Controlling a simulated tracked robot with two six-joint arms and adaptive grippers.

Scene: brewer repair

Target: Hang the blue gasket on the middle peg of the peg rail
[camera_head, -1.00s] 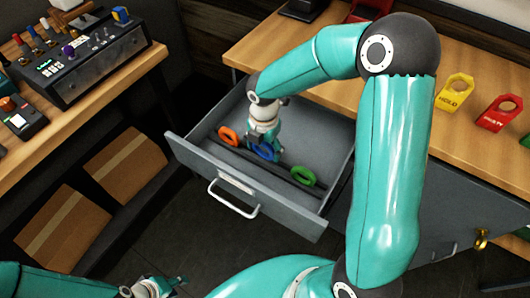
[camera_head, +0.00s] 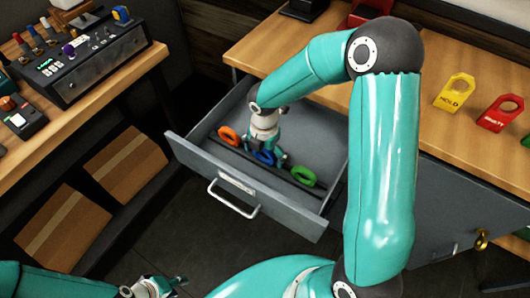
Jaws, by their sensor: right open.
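The blue gasket (camera_head: 263,157) is a ring at the front of the open drawer (camera_head: 238,182), between an orange ring and a green ring. My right gripper (camera_head: 270,153) reaches down into the drawer, right behind and over the blue gasket. It is open, and its fingers partly overlap the gasket; I cannot tell whether they touch it. My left gripper (camera_head: 164,287) is low at the bottom edge, away from the drawer, and its jaw opening is unclear. The peg rail and its middle peg do not show.
The drawer has a metal handle (camera_head: 232,198). Yellow (camera_head: 455,93) and red (camera_head: 499,114) tags stand on the wooden bench (camera_head: 432,125). Cardboard boxes (camera_head: 127,165) lie at left.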

